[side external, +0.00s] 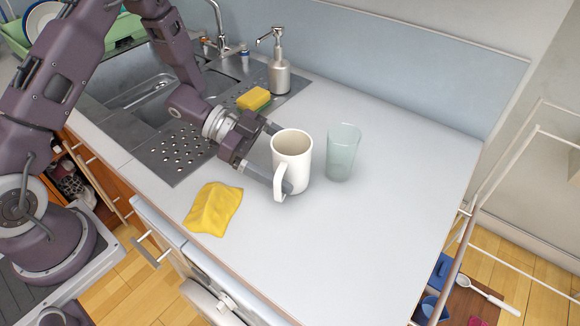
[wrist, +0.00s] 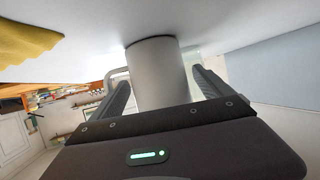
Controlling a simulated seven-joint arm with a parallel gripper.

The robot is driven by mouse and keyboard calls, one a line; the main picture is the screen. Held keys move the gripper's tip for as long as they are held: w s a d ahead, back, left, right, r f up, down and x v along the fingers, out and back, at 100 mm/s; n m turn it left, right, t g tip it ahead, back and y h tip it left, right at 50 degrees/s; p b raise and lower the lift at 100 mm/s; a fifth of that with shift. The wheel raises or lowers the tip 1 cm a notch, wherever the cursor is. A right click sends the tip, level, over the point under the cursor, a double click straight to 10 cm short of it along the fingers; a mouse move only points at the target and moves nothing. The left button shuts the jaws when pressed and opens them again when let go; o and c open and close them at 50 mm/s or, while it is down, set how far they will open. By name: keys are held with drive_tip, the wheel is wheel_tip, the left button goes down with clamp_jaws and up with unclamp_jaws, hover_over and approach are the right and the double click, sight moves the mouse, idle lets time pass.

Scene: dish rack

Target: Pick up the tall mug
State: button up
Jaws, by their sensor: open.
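The tall mug (side external: 294,160) is white and stands upright on the counter, its handle toward the front left in the side view. In the wrist view the mug (wrist: 156,72) sits between my two fingers, with its handle on the left. My gripper (side external: 278,158) is open around the mug, low and roughly level, with one finger near the handle and the other behind the mug. In the wrist view the fingers of my gripper (wrist: 163,85) lie on both sides of the mug. I cannot tell whether either finger touches it.
A clear glass (side external: 342,153) stands just right of the mug. A yellow cloth (side external: 213,209) lies at the counter's front edge. A soap dispenser (side external: 279,68) and a yellow sponge (side external: 254,99) are by the sink (side external: 160,98). The counter's right part (side external: 410,190) is clear.

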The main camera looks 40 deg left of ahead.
drive_tip(key=c, duration=1.8)
drive_tip(key=shift+r, duration=0.35)
wheel_tip(320, 180, up, 7)
drive_tip(key=shift+r, duration=0.2)
drive_tip(key=n+t+y, duration=0.1)
drive_tip(key=n+t, duration=0.2)
approach(288, 131)
drive_tip(key=w+a, duration=0.4)
drive_tip(key=a, duration=0.2)
drive_tip(key=s+a+f+n+t+y, duration=0.1)
drive_tip(key=s+a, duration=0.1)
drive_tip(key=a, duration=0.9)
drive_tip(key=shift+s+n+t+y, duration=0.3)
drive_tip(key=shift+s+t+y, duration=0.05)
drive_tip(key=shift+t+y, duration=0.05)
drive_tip(key=shift+f, duration=0.1)
